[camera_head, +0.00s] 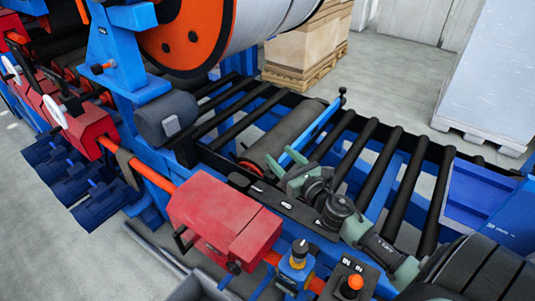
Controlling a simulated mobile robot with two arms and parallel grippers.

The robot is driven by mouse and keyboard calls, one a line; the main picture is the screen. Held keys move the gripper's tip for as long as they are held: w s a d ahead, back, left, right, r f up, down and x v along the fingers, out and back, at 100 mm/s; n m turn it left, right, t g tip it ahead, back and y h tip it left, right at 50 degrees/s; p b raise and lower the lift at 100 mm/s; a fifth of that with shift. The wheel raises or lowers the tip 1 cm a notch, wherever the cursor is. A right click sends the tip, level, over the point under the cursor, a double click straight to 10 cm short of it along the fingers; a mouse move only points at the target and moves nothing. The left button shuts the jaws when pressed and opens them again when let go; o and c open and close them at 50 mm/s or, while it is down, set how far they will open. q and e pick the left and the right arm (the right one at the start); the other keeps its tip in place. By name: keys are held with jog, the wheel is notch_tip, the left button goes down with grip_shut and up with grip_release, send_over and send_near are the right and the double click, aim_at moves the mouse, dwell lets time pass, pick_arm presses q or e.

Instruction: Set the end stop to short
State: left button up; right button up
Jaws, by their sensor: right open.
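A blue bar (317,127), which looks like the end stop, lies across the black roller conveyor. A small dark knob (342,92) stands at its far end. Its near end is hidden behind my right gripper (290,172). That gripper is open, low over the conveyor's near edge and close to the bar; I cannot tell whether it touches. A black plate (284,206) with small white labels runs along the near edge, partly under my right gripper and wrist. The labels are too small to read. My left gripper is not in view.
A red housing (225,215) sits left of my right arm. A control box with an orange button (353,283) and a yellow-blue valve (298,254) stand in front. A dark roller (288,138) lies beside the bar. Rollers to the right are clear.

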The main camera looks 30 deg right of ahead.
notch_tip(320, 180, down, 6)
jog(key=r+b, duration=0.1)
jog(key=b, duration=0.4)
jog(key=w+p, duration=0.1)
jog(key=w, duration=0.6)
jog(key=shift+w+f+p, duration=0.15)
jog(key=shift+w+p, duration=0.2)
jog(key=shift+w, duration=0.05)
jog(key=shift+c, duration=0.3)
grip_shut()
dwell(0.5)
